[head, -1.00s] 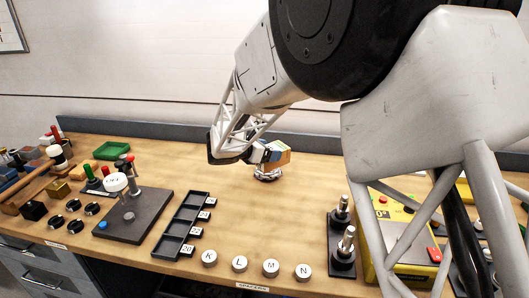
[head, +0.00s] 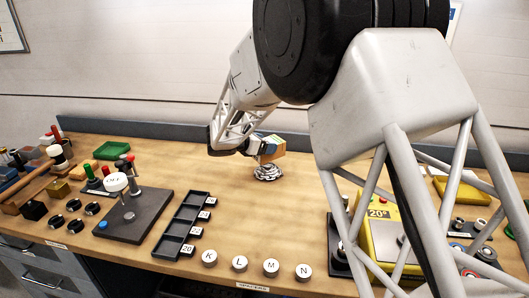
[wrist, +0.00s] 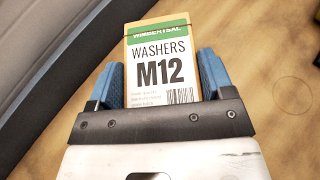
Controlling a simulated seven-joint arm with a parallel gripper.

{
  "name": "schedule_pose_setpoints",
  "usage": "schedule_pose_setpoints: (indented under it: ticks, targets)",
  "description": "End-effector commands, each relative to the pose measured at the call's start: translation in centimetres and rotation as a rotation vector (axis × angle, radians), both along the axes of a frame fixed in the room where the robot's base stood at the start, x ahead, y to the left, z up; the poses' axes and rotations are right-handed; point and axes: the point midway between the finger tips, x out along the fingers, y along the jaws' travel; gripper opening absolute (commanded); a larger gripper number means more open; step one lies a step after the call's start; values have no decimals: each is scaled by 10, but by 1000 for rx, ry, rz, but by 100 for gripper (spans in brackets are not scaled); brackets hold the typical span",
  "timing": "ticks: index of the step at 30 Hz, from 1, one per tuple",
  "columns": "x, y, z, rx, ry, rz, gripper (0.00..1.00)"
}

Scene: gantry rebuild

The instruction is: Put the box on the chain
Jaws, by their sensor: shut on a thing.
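The box is an orange-brown carton (head: 272,148) with a green-banded white label. In the wrist view the box (wrist: 161,72) reads "WASHERS M12" and sits between the two blue fingers. My gripper (wrist: 160,88) is shut on it, one finger along each side. The chain (head: 267,173) lies in a small coiled, silvery heap on the bench. In the head view the box appears just above the chain with a narrow gap. The chain does not show in the wrist view.
A black compartment tray (head: 184,226) and round white pieces marked K, L, M and N stand toward the front. A dark plate with posts (head: 140,222) is to the left. A yellow box (head: 382,238) is at the right, partly behind my arm. Bench around the chain is clear.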

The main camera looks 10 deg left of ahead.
Motion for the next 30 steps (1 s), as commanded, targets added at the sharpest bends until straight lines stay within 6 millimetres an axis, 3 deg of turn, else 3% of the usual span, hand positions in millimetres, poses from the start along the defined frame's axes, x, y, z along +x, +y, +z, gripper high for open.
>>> schedule_pose_setpoints:
  ticks: [10, 25, 26, 30]
  targets:
    - [0, 0, -30, -1, 1, 0, 35]
    - [0, 0, -35, 0, 0, 0, 35]
    - [0, 0, -36, 0, 0, 0, 77]
    - [0, 0, -36, 0, 0, 0, 99]
